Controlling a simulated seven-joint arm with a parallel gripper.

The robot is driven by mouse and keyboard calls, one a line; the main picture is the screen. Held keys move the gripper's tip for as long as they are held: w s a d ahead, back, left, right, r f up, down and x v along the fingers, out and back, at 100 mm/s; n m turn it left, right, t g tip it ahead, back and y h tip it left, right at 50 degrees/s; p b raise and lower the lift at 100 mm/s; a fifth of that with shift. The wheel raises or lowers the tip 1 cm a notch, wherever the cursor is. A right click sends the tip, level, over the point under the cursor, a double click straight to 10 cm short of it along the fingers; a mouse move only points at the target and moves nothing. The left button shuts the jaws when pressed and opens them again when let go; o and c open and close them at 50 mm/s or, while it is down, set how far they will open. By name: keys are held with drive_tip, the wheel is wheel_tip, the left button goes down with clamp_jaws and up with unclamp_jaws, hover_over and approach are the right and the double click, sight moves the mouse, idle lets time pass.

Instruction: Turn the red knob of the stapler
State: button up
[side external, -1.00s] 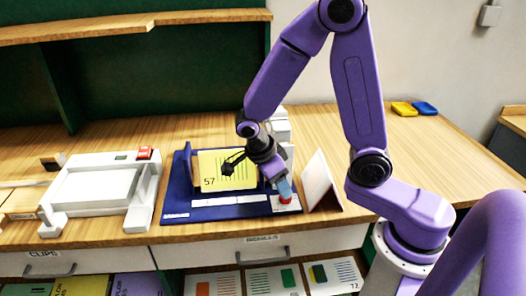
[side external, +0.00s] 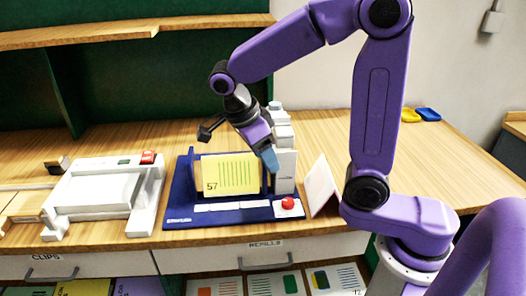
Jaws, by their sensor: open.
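The stapler (side external: 283,168) is a white upright unit on a blue base (side external: 180,207). The red knob (side external: 288,203) sits on a white block at the base's front right corner and is fully visible. My gripper (side external: 270,163) is open and empty. It hangs tilted above and behind the red knob, in front of the white unit, apart from the knob. A yellow card (side external: 230,174) marked 57 with green lines stands upright on the base, left of my gripper. The gap between the fingertips is hard to see.
A white folded card (side external: 321,187) stands just right of the base. A white machine with a red button (side external: 148,157) is at left. Yellow (side external: 410,115) and blue (side external: 428,114) pieces lie at the back right.

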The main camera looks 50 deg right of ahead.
drive_tip(key=shift+a+r, duration=0.1)
drive_tip(key=shift+r, duration=0.2)
drive_tip(key=n+t+y, duration=0.1)
drive_tip(key=n+t, duration=0.4)
drive_tip(key=n, duration=0.8)
approach(288, 201)
drive_tip(key=x, duration=0.8)
drive_tip(key=shift+f, duration=0.15)
idle(0.6)
drive_tip(key=c, duration=1)
